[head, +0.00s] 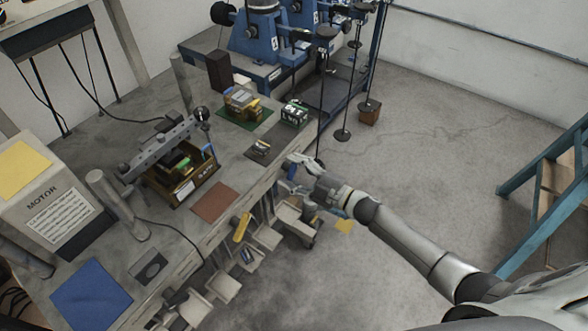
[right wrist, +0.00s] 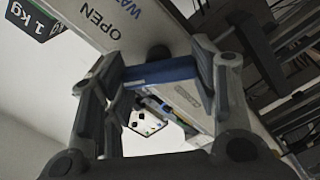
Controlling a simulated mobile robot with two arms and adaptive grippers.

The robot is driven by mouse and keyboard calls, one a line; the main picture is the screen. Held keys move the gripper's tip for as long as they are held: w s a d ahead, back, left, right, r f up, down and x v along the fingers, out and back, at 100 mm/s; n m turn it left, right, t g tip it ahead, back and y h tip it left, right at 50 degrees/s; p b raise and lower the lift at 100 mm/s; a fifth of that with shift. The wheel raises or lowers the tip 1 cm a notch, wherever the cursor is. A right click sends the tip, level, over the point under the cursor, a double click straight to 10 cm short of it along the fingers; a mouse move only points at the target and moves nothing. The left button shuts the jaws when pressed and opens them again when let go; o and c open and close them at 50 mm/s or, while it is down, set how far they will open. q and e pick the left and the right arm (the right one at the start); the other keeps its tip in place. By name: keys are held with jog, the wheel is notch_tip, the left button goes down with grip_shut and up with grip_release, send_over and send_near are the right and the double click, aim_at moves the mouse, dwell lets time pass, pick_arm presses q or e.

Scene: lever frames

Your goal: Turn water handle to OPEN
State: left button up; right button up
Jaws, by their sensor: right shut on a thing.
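The water handle is a blue bar (right wrist: 160,72) in the right wrist view, below a pale panel (right wrist: 140,25) printed with "OPEN" and the start of another word. My right gripper (right wrist: 152,80) is shut on the blue handle, with a grey finger on each side of it. In the head view the right gripper (head: 300,178) is at the bench's right edge, with a bit of blue (head: 292,171) at its fingers. The gripper hides most of the handle there. My left gripper is not in view.
A yellow handle (head: 241,227) sticks out along the bench front, left of my right gripper. The bench (head: 185,235) carries a brown crate (head: 195,187) and a motor box (head: 45,200). Blue-framed stairs (head: 545,175) stand at right.

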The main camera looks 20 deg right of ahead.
jog(key=shift+m, duration=1.1)
jog(key=o, duration=1)
jog(key=shift+d, duration=0.1)
jog(key=v, duration=1.2)
